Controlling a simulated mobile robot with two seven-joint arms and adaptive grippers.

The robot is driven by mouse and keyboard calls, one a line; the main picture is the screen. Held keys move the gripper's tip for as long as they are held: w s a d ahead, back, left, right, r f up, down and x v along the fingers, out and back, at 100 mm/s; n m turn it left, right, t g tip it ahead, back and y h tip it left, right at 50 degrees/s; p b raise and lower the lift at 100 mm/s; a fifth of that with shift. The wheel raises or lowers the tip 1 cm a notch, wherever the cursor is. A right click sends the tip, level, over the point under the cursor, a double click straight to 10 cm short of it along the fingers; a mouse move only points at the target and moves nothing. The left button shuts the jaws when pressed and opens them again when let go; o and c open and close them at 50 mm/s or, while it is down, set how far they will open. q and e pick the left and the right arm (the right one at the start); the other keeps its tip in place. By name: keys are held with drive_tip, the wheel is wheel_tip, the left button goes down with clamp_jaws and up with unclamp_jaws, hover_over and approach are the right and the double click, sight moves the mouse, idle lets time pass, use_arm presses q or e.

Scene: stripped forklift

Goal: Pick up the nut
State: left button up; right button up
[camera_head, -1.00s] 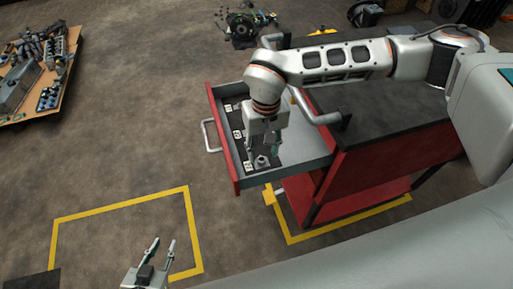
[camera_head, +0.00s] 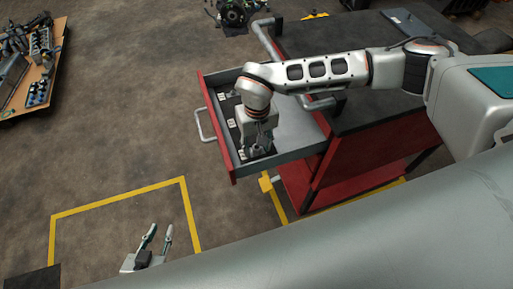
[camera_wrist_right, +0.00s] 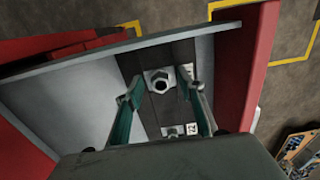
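The nut (camera_wrist_right: 160,82), a light metal hexagon with a dark hole, lies on the dark strip along the front of the open drawer (camera_head: 293,127). In the head view my right gripper and the drawer wall hide it. My right gripper (camera_head: 258,149) points down into the near end of the drawer. In the right wrist view its two teal-lined fingers are open, one on each side of the nut's line, with no visible contact. My left gripper (camera_head: 159,233) is open and empty at the lower left, over the floor.
A second metal piece (camera_wrist_right: 172,131) sits by a number label (camera_wrist_right: 191,129) on the same strip. The drawer's red front (camera_head: 217,137) and grey side walls surround my right gripper. The red cart (camera_head: 365,150) stands right of it. A cluttered table (camera_head: 30,75) is far left.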

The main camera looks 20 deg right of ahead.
drive_tip(key=c, duration=1)
drive_tip(key=shift+o, duration=0.2)
